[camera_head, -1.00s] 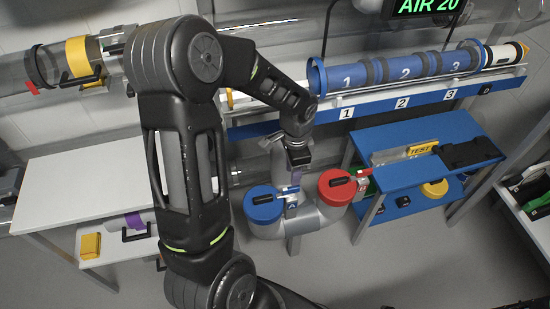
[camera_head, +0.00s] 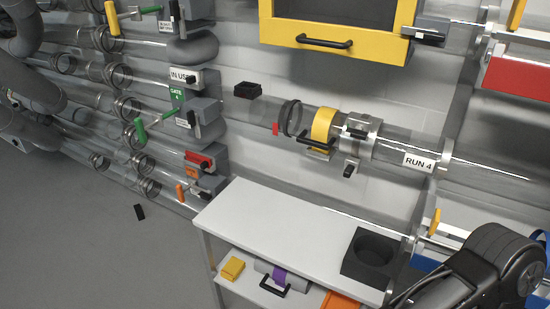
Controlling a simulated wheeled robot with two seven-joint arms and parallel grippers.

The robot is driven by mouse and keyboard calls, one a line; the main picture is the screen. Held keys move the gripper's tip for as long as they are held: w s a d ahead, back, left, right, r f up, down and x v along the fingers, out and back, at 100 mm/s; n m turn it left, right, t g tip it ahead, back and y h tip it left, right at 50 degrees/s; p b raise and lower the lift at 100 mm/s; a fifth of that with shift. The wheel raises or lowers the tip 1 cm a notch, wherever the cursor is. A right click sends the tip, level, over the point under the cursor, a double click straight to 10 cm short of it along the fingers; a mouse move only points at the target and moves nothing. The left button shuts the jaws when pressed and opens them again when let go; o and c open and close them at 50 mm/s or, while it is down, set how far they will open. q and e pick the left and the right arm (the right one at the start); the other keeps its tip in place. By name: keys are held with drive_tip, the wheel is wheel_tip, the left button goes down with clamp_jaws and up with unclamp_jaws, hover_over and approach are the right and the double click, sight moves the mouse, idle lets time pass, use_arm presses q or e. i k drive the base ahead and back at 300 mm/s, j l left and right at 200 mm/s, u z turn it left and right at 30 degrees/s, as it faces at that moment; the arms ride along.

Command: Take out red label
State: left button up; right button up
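A small red tag (camera_head: 275,129), which may be the red label, is at the left end of the clear horizontal tube on the wall, beside two dark rings (camera_head: 290,118). I cannot read anything on it. A yellow collar (camera_head: 322,128) with a black handle sits around the tube to its right. A "RUN 4" sign (camera_head: 418,162) is further right. One of my dark arm links fills the lower right corner. Neither gripper shows in this view.
A white table (camera_head: 290,233) stands below the tube, with a black holder (camera_head: 370,256) at its right end. Its lower shelf holds a yellow block (camera_head: 232,268) and a purple item (camera_head: 279,276). Gate tubes with coloured handles line the left. The floor at left is mostly clear.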

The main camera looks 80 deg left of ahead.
sight(205, 163)
drive_tip(key=k+j+u, duration=0.1)
drive_tip(key=u, duration=3.25)
drive_tip(key=i+j, duration=0.15)
drive_tip(key=j, duration=0.2)
drive_tip(key=i+j, duration=0.2)
drive_tip(key=j, duration=0.15)
drive_tip(key=i+j, duration=0.15)
drive_tip(key=j, duration=0.15)
drive_tip(key=z, duration=1.55)
drive_tip(key=i, duration=0.15)
